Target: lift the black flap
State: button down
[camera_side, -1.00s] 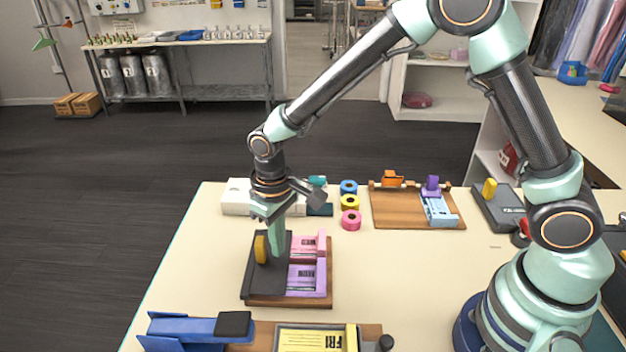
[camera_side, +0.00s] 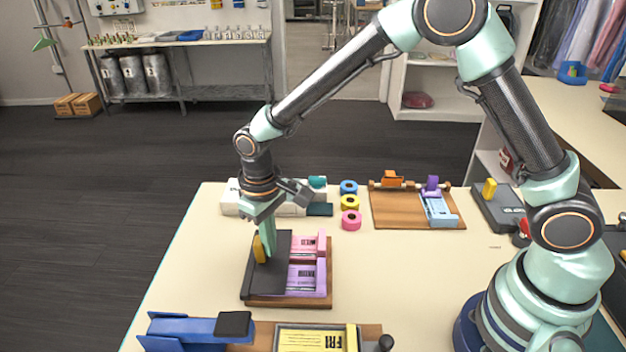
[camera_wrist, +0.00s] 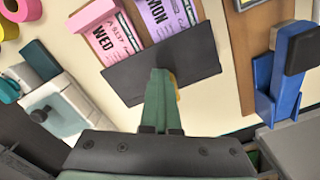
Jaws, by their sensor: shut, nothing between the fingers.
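The black flap (camera_side: 280,269) lies over the left part of a wooden board (camera_side: 322,301), beside pink and purple ticket holders. A yellow tab (camera_side: 259,249) stands at the flap's left edge. My gripper (camera_side: 269,256) is shut and empty, with its tips at the flap close beside the yellow tab. In the wrist view the flap (camera_wrist: 190,62) lies ahead of my shut fingers (camera_wrist: 160,76), and the tab (camera_wrist: 172,92) is partly hidden behind them. I cannot tell whether the fingertips touch the flap.
A blue device with a black pad (camera_side: 234,324) and a yellow ticket frame (camera_side: 310,338) stand at the front. Tape rolls (camera_side: 350,203), a white machine (camera_side: 234,199) and another wooden board (camera_side: 390,218) are behind.

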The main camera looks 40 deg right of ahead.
jog(key=shift+w+a+f, duration=0.15)
jog(key=shift+w+a, duration=0.95)
jog(key=shift+a, duration=0.15)
jog(key=shift+d+r, duration=0.1)
jog(key=shift+r, duration=0.35)
notch_tip(320, 180, up, 8)
jog(key=shift+w+a+r, duration=0.2)
jog(key=shift+w+a, duration=0.2)
jog(key=shift+w, duration=0.05)
dwell(0.5)
jog(key=s+d+r+m+t, duration=0.1)
jog(key=s+d+r+t, duration=0.3)
jog(key=d+r, duration=0.65)
jog(key=s+d+m+t, duration=0.2)
jog(key=s+d, duration=0.8)
jog(key=shift+s, duration=0.4)
